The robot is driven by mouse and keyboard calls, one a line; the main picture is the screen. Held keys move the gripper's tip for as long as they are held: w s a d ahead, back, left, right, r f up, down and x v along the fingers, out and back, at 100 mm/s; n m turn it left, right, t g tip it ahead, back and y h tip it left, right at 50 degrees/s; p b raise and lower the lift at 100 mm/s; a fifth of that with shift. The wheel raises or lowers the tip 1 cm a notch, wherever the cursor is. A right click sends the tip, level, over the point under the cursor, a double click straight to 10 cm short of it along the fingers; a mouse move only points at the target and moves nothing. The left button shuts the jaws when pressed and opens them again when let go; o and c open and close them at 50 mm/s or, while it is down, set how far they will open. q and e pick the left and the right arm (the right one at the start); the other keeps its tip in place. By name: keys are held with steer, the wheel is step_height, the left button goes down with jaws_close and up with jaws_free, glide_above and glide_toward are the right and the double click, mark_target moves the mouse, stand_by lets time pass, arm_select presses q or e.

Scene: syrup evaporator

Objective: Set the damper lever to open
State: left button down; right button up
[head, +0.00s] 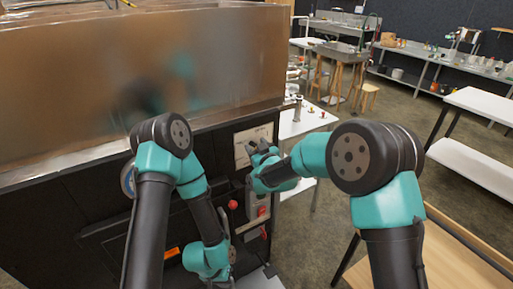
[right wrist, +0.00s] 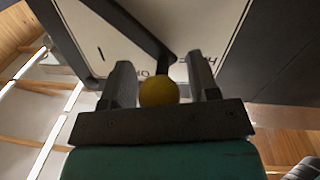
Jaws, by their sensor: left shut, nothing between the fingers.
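The damper lever shows in the right wrist view as a dark bar (right wrist: 140,32) with a yellow ball knob (right wrist: 158,92) at its end. It lies across a white plate (right wrist: 100,45) with dark lettering, only partly readable. In the head view the plate (head: 243,140) is on the dark front of the evaporator, partly hidden by my right gripper (head: 262,150). My right gripper is open, with its fingers (right wrist: 160,85) on either side of the knob and a small gap at the right. My left gripper (head: 225,278) is low at the bottom edge of the head view, fingers hardly visible.
The large metal evaporator pan (head: 140,80) stands above the dark front. A red button (head: 232,204) and a grey box with a red knob (head: 262,211) are below the plate. A wooden table (head: 450,255) is at the lower right. Open floor lies beyond.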

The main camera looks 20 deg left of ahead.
jaws_close()
stand_by(0.3)
